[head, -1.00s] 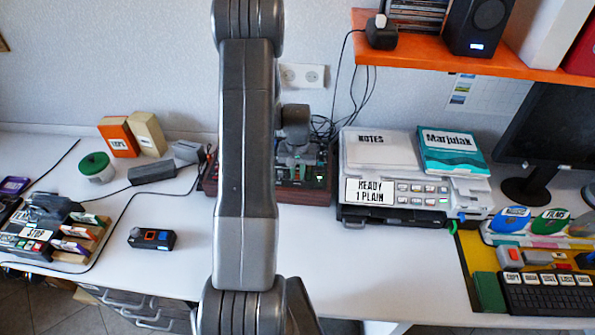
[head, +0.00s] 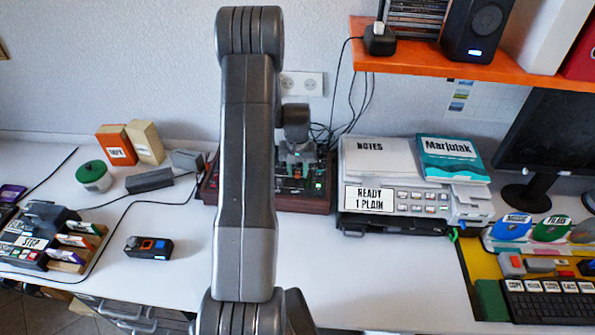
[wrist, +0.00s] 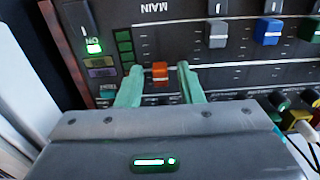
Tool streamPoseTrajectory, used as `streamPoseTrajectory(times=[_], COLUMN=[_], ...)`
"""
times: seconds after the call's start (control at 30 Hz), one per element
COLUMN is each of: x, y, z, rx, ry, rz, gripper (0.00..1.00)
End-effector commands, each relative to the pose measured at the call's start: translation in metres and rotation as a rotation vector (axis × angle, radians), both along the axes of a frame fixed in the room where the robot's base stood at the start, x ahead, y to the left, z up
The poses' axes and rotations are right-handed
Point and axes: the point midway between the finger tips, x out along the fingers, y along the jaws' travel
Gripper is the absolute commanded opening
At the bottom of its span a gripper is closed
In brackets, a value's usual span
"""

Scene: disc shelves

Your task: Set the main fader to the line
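The mixer (head: 300,202) stands at the back of the desk, partly hidden behind my arm. In the wrist view its dark panel (wrist: 225,75) shows upside down, with the word MAIN above the orange main fader cap (wrist: 160,72). Pale scale ticks flank the fader's track. I cannot tell which mark is the target line.
Grey (wrist: 216,34) and blue (wrist: 268,32) fader caps sit to the right of the main fader. Coloured knobs and a plugged cable lie at the lower right. A printer (head: 410,200) stands right of the mixer. An orange shelf (head: 440,62) overhangs the back right.

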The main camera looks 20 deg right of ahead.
Motion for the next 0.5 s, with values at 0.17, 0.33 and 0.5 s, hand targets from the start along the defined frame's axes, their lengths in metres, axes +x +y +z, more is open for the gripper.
streamPoseTrajectory(times=[0.17, 0.33, 0.5], x=[0.0, 0.0, 0.001], y=[0.0, 0.0, 0.0], z=[0.0, 0.002, 0.019], rx=[0.0, 0.0, -0.001], ry=[0.001, 0.0, -0.003], rz=[0.0, 0.0, 0.0], gripper=[0.36, 0.36, 0.36])
